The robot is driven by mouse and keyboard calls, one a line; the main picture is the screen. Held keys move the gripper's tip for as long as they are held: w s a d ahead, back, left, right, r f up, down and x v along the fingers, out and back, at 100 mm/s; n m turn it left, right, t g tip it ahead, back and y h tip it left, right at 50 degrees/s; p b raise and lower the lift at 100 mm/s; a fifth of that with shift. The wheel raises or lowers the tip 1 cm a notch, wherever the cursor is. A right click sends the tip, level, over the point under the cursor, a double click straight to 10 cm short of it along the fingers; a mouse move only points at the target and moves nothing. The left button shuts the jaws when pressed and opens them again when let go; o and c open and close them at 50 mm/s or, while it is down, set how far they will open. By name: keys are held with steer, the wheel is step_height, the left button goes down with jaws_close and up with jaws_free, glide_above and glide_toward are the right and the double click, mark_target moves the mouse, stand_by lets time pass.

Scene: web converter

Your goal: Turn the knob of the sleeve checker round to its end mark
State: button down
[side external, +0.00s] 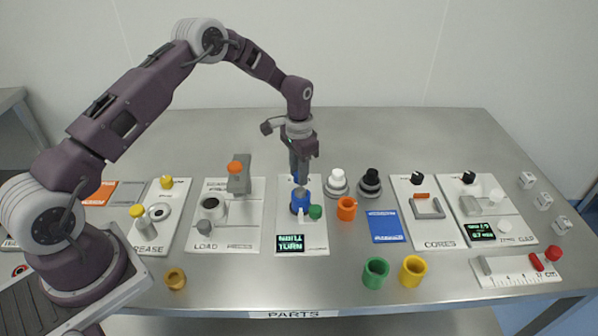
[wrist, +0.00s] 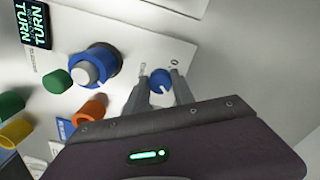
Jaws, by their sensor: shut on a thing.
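The sleeve checker is a white panel (side external: 316,246) in the middle of the table. It has a lit display (side external: 290,243), a blue cylinder (side external: 300,202) with a grey centre, and a green cap (side external: 315,212). Its small blue knob (wrist: 161,81) shows between my fingers in the wrist view, with a pale pointer line on it. Marks are printed on the panel beyond the knob, one like a "0". My gripper (wrist: 157,88) points down at the panel's far end and is shut on the knob. Which mark is the end mark is unclear.
An orange ring (side external: 347,208) and a blue card (side external: 385,226) lie right of the panel. The load press (side external: 238,180) stands to the left. White (side external: 337,182) and black (side external: 371,182) knobbed parts stand at right. Green (side external: 375,272) and yellow (side external: 412,271) sleeves are near the front.

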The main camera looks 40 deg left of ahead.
steer(key=shift+m, duration=1.8)
steer(key=c, duration=1.1)
jaws_free()
steer(key=shift+o, duration=0.2)
